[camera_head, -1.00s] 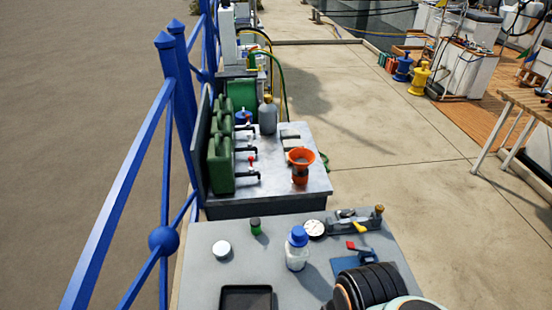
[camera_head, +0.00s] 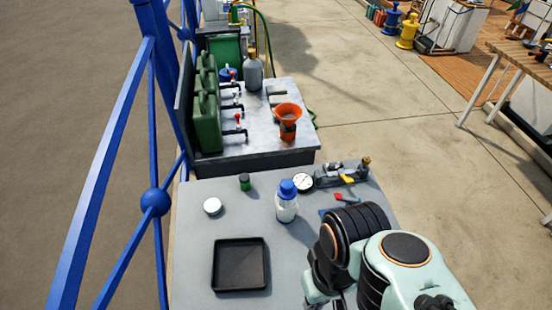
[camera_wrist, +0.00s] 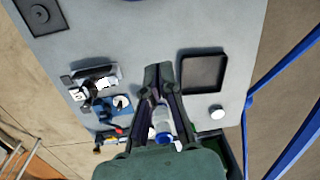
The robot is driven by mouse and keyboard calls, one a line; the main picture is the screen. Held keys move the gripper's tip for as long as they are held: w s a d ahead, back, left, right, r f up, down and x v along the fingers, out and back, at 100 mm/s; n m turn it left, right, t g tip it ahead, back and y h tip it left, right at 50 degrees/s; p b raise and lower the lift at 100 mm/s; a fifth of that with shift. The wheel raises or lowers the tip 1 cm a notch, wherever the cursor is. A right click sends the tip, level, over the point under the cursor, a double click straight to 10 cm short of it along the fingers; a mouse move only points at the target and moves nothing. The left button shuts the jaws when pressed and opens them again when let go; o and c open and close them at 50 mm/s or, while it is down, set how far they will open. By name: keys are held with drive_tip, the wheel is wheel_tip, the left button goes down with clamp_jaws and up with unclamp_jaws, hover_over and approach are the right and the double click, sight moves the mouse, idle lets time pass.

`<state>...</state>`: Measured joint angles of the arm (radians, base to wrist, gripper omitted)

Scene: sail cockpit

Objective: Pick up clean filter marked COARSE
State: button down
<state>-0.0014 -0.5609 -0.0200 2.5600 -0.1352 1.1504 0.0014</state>
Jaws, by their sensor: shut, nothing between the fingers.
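I cannot make out a filter marked COARSE; no label is readable in either view. Small white-and-dark parts (camera_wrist: 82,92) and a blue part with a round white top (camera_wrist: 120,102) sit at the left of the bench in the wrist view, too small to identify. My gripper (camera_wrist: 158,70) shows in the wrist view above the grey bench, its dark fingers together and empty. A clear bottle with a blue cap (camera_head: 287,200) stands on the bench; it is partly hidden by the fingers in the wrist view (camera_wrist: 162,125).
A black shallow tray (camera_head: 240,283), a white round lid (camera_head: 212,206), a green-capped jar (camera_head: 244,182) and a gauge (camera_head: 302,182) are on the bench. An orange funnel (camera_head: 288,120) and green canisters (camera_head: 207,115) stand behind. A blue railing (camera_head: 100,170) runs along the left.

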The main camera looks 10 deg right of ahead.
drive_tip(key=shift+c, duration=1.5)
unclamp_jaws()
drive_tip(key=w+r+n+t, duration=0.1)
drive_tip(key=w+r+t, duration=0.3)
drive_tip(key=w, duration=0.5)
drive_tip(key=g, duration=0.1)
hover_over(287, 196)
drive_tip(key=s, duration=0.1)
drive_tip(key=f, duration=0.2)
drive_tip(key=shift+g+h, duration=0.4)
drive_tip(key=shift+g, duration=0.2)
drive_tip(key=w+f, duration=0.1)
drive_tip(key=f, duration=0.1)
drive_tip(key=w+f, duration=0.1)
drive_tip(key=f, duration=0.1)
drive_tip(key=w+f, duration=0.1)
drive_tip(key=f, duration=0.1)
drive_tip(key=shift+w+d+f, duration=0.1)
drive_tip(key=shift+w+d, duration=0.05)
drive_tip(key=shift+w, duration=0.2)
drive_tip(key=shift+g, duration=0.8)
drive_tip(key=f, duration=1.3)
drive_tip(key=shift+s, duration=0.4)
